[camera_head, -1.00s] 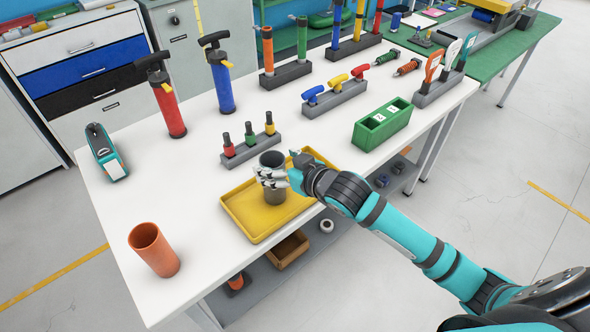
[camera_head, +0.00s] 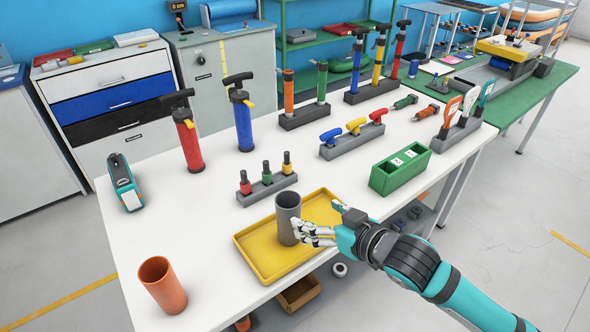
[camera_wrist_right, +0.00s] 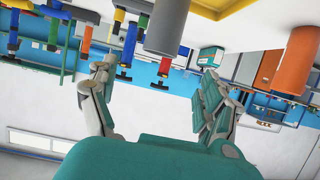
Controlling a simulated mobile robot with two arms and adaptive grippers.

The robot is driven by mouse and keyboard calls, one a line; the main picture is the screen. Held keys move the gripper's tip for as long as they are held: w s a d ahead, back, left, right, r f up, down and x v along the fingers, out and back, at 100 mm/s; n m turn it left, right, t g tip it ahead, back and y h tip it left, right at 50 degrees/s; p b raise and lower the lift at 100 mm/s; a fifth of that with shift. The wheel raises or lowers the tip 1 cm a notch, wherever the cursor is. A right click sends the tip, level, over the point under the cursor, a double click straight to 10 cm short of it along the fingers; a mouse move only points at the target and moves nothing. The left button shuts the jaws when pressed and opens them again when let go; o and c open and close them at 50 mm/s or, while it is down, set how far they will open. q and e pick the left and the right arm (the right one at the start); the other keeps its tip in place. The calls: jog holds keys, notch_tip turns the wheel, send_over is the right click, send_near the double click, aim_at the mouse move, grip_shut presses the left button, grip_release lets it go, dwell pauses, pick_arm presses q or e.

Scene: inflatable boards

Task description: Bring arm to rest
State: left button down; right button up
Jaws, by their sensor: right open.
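My right gripper (camera_head: 316,232) is open and empty, just to the right of a dark grey cup (camera_head: 287,215). The cup stands upright in the yellow tray (camera_head: 262,264) near the table's front edge. In the right wrist view, which is upside down, the spread fingers of my right gripper (camera_wrist_right: 150,85) show with the grey cup (camera_wrist_right: 168,27) beyond their tips. The right arm reaches in from the lower right. My left gripper is not in view.
An orange cup (camera_head: 162,284) stands left of the tray on the white table (camera_head: 210,220). A green box (camera_head: 400,170), a rack with small red, green and yellow tools (camera_head: 266,186) and red and blue pumps (camera_head: 243,118) stand farther back. Open floor lies to the right.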

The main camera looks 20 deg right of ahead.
jog(key=s+d+f+m+g+h, duration=0.15)
jog(key=s+f+g, duration=0.35)
jog(key=s+f, duration=0.5)
jog(key=s+d+f+m+g+h, duration=0.1)
jog(key=s+f+g+h, duration=0.25)
jog(key=s+f, duration=0.7)
notch_tip(320, 180, down, 20)
jog(key=s+g, duration=0.2)
jog(key=s+d+f, duration=0.2)
jog(key=s+f, duration=1.4)
jog(key=f, duration=0.2)
jog(key=shift+s+d+f+n+g, duration=0.25)
jog(key=shift+f+n+g, duration=0.1)
jog(key=shift+g, duration=0.1)
